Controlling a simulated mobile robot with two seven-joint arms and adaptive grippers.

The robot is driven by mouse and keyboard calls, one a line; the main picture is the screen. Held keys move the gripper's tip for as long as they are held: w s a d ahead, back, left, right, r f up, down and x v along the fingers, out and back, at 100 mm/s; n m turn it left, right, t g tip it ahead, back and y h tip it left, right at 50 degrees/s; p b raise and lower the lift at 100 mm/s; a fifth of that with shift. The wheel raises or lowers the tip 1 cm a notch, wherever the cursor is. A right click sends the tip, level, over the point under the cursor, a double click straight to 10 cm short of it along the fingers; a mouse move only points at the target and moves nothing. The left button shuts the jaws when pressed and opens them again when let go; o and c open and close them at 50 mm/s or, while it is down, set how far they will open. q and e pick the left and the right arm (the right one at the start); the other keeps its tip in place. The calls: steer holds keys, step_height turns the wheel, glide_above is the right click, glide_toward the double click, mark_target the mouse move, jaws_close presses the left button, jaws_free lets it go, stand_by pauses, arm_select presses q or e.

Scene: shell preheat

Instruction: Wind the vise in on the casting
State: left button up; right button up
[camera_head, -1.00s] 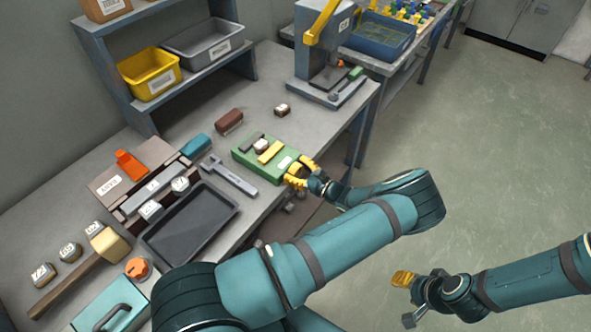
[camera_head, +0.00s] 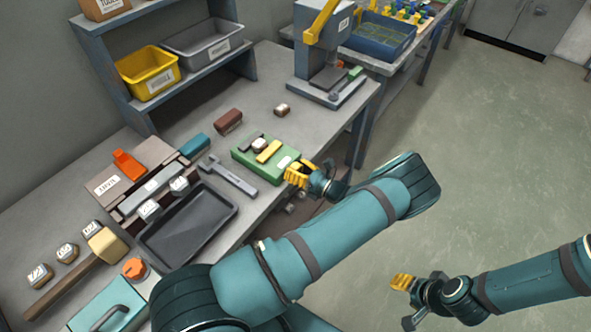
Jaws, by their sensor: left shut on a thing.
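The green vise (camera_head: 285,174) sits at the front edge of the workbench, in the middle of the view. A small pale-topped casting (camera_head: 259,145) is on it, between a dark block and a yellow bar (camera_head: 269,151). I cannot tell whether the bar touches the casting. My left gripper (camera_head: 297,174) has yellow fingers and is at the vise's front end, shut on the vise handle, which the fingers mostly hide. My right gripper (camera_head: 402,282) hangs over the floor at the lower right, away from the bench; its finger gap is unclear.
A grey wrench-like tool (camera_head: 233,178) and a dark tray (camera_head: 190,232) lie left of the vise. A brown block (camera_head: 228,121) and another small casting (camera_head: 282,110) lie behind it. A grey press (camera_head: 322,50) stands at the bench's far right end. Open floor lies to the right.

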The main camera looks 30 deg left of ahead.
arm_select(q)
steer(key=shift+m, duration=0.5)
steer(key=o, duration=1.2)
steer(key=shift+d, duration=0.1)
